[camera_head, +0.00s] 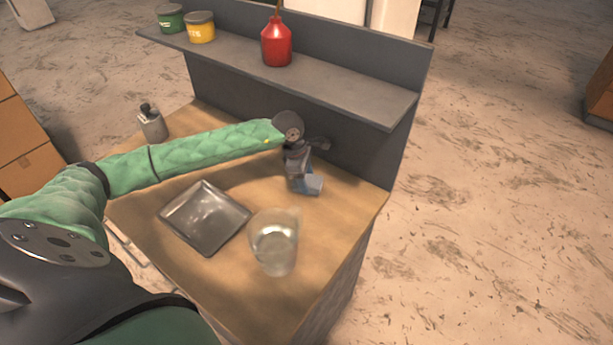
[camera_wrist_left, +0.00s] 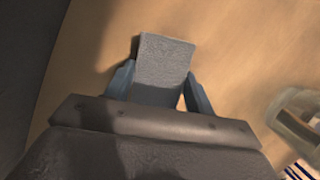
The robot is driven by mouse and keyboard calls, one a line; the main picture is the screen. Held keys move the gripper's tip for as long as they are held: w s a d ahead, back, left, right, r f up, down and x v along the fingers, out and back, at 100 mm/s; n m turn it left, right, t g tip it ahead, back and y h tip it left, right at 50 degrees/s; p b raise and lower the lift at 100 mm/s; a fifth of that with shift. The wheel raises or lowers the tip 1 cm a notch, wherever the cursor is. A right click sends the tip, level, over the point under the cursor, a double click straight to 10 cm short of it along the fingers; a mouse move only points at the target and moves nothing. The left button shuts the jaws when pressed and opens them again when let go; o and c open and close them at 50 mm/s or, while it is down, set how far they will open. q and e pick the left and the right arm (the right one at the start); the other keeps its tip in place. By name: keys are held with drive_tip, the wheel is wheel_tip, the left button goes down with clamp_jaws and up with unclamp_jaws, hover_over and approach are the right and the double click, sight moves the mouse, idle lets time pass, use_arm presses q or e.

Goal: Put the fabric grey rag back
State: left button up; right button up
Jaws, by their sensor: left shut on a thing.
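The grey rag (camera_wrist_left: 163,65) shows in the left wrist view as a flat, textured grey piece between the two blue-grey fingers of my left gripper (camera_wrist_left: 158,88). The gripper is shut on it, over the wooden bench top. In the head view my left gripper (camera_head: 304,185) is at the right rear of the bench, close to the upright back panel. The rag is hard to tell from the fingers there, and I cannot tell whether it touches the wood. My right gripper is in neither view.
A square metal tray (camera_head: 204,218) and a clear glass beaker (camera_head: 274,243) stand on the workbench (camera_head: 330,232). A small metal bottle (camera_head: 152,123) is at the back left. The shelf (camera_head: 345,85) above holds a red oil can (camera_head: 276,44), a yellow tin (camera_head: 200,28) and a green tin (camera_head: 171,19).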

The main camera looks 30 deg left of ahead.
use_arm(q)
drive_tip(key=shift+f, duration=0.1)
drive_tip(key=shift+f, duration=0.1)
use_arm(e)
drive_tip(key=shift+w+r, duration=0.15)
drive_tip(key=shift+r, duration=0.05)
use_arm(q)
drive_tip(key=o, duration=1)
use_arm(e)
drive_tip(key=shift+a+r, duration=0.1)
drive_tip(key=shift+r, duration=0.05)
